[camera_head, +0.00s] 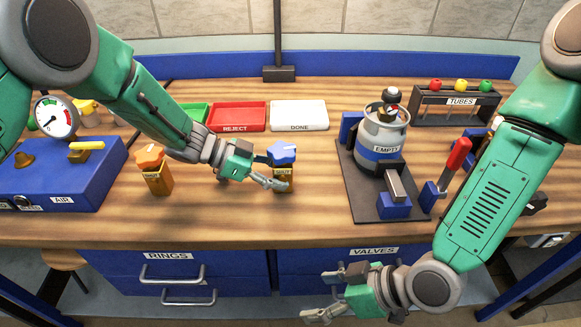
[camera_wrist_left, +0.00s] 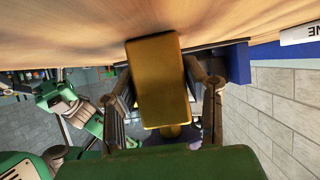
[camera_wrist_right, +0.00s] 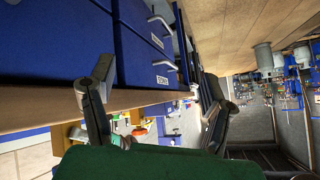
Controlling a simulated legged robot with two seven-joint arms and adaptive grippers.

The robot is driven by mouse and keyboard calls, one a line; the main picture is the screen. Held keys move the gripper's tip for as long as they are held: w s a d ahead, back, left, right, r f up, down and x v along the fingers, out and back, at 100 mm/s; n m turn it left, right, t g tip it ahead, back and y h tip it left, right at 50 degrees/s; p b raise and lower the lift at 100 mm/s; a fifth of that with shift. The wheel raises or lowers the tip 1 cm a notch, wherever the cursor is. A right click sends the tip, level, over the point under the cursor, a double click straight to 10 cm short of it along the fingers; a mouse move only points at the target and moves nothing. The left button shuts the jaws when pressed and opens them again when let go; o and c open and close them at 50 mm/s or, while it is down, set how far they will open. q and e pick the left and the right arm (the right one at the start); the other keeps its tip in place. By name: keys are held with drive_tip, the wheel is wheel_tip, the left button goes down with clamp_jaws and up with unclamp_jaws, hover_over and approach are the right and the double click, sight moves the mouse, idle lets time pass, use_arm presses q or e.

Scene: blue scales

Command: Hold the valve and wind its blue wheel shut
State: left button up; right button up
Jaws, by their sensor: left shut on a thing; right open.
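The valve (camera_head: 284,186) has a brass-coloured body with a white label and a blue wheel (camera_head: 282,151) on top. It stands upright near the table's front middle. My left gripper (camera_head: 277,182) reaches in low from the left and is shut on the valve body; the left wrist view shows the brass block (camera_wrist_left: 157,80) between its two fingers. The wheel is above the fingers, clear of them. My right gripper (camera_head: 322,295) is open and empty, in front of the table edge near the drawers; its spread fingers show in the right wrist view (camera_wrist_right: 155,100).
A similar valve with an orange wheel (camera_head: 150,157) stands to the left, beside the blue AIR box (camera_head: 75,190). Behind are a red REJECT tray (camera_head: 237,116) and white DONE tray (camera_head: 299,115). A gas canister (camera_head: 383,135) on a dark base stands right.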

drive_tip(key=w+d+r+n+t+y, duration=0.1)
drive_tip(key=w+r+n+t+y, duration=0.3)
drive_tip(key=w+r, duration=0.25)
drive_tip(key=m+t, duration=0.5)
approach(272, 145)
drive_tip(key=shift+y, duration=0.3)
drive_tip(key=x, duration=0.4)
drive_tip(key=f+x, duration=0.1)
drive_tip(key=x, duration=0.1)
drive_tip(key=shift+w, duration=0.45)
drive_tip(key=shift+w+a, duration=0.3)
drive_tip(key=shift+a, duration=0.1)
drive_tip(key=c, duration=1.2)
